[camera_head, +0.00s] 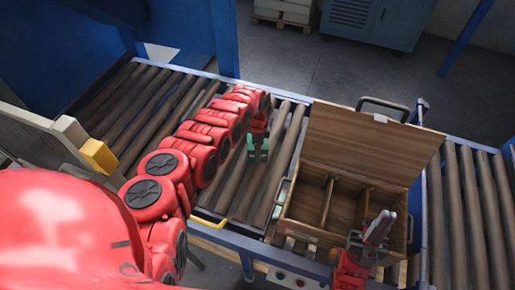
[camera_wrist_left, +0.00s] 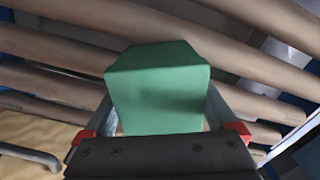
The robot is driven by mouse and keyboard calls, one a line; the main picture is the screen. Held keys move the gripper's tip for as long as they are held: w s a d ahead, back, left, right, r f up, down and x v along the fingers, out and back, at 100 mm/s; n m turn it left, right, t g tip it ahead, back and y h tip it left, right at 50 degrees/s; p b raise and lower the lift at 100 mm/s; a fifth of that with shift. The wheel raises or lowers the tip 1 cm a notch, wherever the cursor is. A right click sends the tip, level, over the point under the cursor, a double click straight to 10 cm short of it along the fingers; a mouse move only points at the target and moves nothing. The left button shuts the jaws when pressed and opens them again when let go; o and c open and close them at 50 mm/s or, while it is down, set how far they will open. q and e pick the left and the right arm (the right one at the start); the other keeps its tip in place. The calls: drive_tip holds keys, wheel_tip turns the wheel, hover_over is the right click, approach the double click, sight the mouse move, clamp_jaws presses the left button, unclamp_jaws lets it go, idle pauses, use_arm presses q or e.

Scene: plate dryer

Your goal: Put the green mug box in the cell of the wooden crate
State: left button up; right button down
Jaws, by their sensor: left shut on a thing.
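The green mug box (camera_wrist_left: 160,88) is held between the two fingers of my left gripper (camera_wrist_left: 160,120) in the left wrist view, above the rollers. In the head view my left gripper (camera_head: 258,140) is small, over the rollers to the left of the crate, with a bit of green showing at it. The wooden crate (camera_head: 306,222) stands on the conveyor with its lid (camera_head: 370,140) up and wooden dividers making cells inside. My right gripper (camera_head: 378,228) is at the crate's front right edge; its grey fingers look close together, and I cannot tell whether they are fully shut.
The crate has metal handles, one on its left side and one (camera_head: 382,105) behind the lid. Bare rollers (camera_head: 265,195) lie left of the crate and more lie to its right. A blue frame and a yellow block (camera_head: 99,155) stand at the left.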

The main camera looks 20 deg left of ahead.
use_arm(q)
drive_tip(key=c, duration=0.6)
drive_tip(key=shift+c, duration=0.2)
drive_tip(key=shift+r, duration=0.2)
